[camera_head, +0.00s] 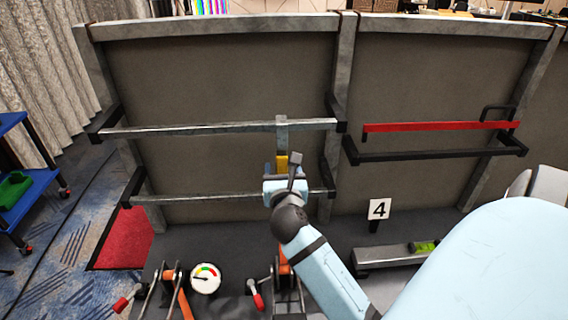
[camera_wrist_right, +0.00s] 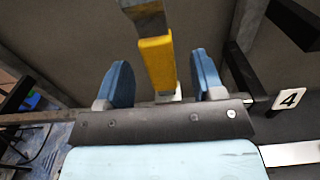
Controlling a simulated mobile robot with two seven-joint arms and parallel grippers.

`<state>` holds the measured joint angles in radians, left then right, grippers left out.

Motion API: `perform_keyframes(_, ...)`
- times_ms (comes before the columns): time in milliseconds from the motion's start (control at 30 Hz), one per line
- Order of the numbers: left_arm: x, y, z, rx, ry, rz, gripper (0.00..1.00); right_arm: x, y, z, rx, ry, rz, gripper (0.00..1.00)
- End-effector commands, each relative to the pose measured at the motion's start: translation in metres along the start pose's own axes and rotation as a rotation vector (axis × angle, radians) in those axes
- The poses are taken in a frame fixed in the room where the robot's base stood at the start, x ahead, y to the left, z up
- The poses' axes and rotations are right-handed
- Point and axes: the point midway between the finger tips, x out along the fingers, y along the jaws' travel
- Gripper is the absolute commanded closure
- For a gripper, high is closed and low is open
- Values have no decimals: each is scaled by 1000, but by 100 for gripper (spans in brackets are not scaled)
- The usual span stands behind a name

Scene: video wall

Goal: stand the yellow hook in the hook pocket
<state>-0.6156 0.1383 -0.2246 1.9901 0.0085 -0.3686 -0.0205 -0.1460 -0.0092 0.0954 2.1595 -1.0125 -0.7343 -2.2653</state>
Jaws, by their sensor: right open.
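The yellow hook (camera_head: 282,162) is upright in front of the left panel, near the middle post. A grey piece (camera_head: 281,128) rises above its yellow part and meets the upper grey rail. In the right wrist view the yellow part (camera_wrist_right: 157,62) stands between the two blue fingers. My right gripper (camera_head: 285,172) is open around or just in front of the hook; the right wrist view shows a gap (camera_wrist_right: 163,80) on both sides of it. Its lower end is partly hidden by the gripper. I cannot pick out the hook pocket. My left gripper is out of view.
Two grey rails (camera_head: 220,128) cross the left panel. A red bar (camera_head: 440,126) lies along a black rail at the right panel. A number 4 sign (camera_head: 378,209), a grey beam (camera_head: 380,257), a round gauge (camera_head: 205,279) and lever clamps stand in front. A blue cart (camera_head: 30,180) is at far left.

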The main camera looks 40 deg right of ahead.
Motion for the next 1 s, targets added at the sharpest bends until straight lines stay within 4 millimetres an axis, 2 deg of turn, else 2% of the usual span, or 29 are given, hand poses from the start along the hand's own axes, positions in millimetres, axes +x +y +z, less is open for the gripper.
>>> perform_keyframes(100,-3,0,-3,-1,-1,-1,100,21,0,2,0,-1,0,38)
perform_keyframes(300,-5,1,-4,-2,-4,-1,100,42,0,0,0,1,0,38)
perform_keyframes(667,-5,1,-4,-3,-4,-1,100,48,0,0,1,1,1,38)
perform_keyframes(700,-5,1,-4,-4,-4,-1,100,48,0,0,1,1,1,41)
perform_keyframes(933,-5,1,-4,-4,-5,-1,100,48,0,0,1,1,1,93)
perform_keyframes(967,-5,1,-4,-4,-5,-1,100,48,0,0,1,1,1,97)
perform_keyframes(1000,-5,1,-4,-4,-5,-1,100,48,0,0,1,1,1,75)
